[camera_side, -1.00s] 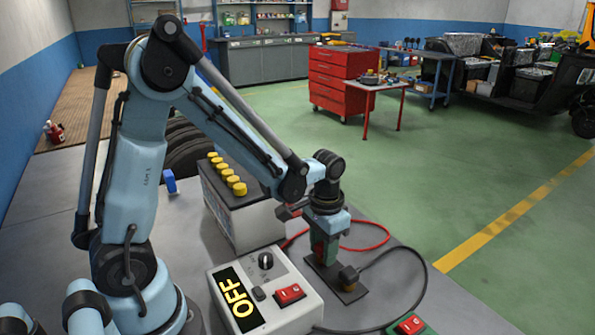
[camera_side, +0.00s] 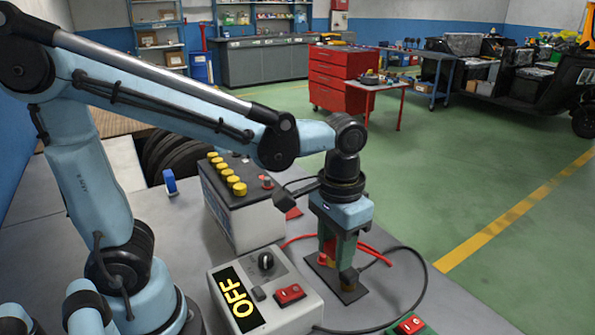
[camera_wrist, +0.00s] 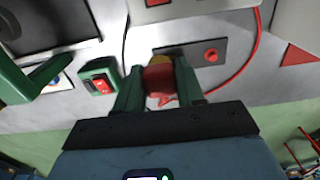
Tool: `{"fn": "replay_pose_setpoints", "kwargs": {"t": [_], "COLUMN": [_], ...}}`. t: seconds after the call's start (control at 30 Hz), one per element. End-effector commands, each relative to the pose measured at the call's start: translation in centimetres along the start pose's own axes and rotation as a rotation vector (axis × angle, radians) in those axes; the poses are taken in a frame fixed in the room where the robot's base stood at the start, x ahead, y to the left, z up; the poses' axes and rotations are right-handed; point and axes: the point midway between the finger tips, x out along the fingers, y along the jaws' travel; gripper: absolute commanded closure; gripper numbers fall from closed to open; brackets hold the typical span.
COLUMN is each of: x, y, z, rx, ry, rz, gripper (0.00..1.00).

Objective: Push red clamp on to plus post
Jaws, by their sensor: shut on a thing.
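My gripper (camera_side: 338,250) is low over a dark plate (camera_side: 330,288) on the bench, behind the charger box. In the wrist view its green fingers (camera_wrist: 158,88) are shut on the red clamp (camera_wrist: 158,76). Red handle ends (camera_side: 376,253) stick out to the right of the fingers in the side view. The battery (camera_side: 238,205) stands to the left with yellow caps, and a red-based post (camera_side: 267,182) shows on its near right end. The clamp and that post are apart. The fingers hide part of the clamp.
The charger box (camera_side: 262,292) reads OFF and has a red switch. A green switch box (camera_side: 410,326) is at the front. Red and black cables loop across the bench.

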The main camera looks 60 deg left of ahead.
Motion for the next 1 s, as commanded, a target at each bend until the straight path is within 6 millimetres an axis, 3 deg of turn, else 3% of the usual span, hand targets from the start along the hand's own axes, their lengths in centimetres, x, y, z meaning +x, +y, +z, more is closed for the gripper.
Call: {"fn": "replay_pose_setpoints", "kwargs": {"t": [0.23, 0.57, 0.77, 1.0], "x": [-0.5, -0.7, -2.3, -5.8], "y": [0.7, 0.1, -3.7, -11.9], "z": [0.4, 0.1, -1.5, -2.7], "rx": [0.000, -0.018, -0.152, -0.413], "ry": [0.000, 0.000, 0.000, 0.000], "rz": [0.000, 0.000, 0.000, 0.000], "gripper": [0.91, 0.91, 0.91, 0.91]}}
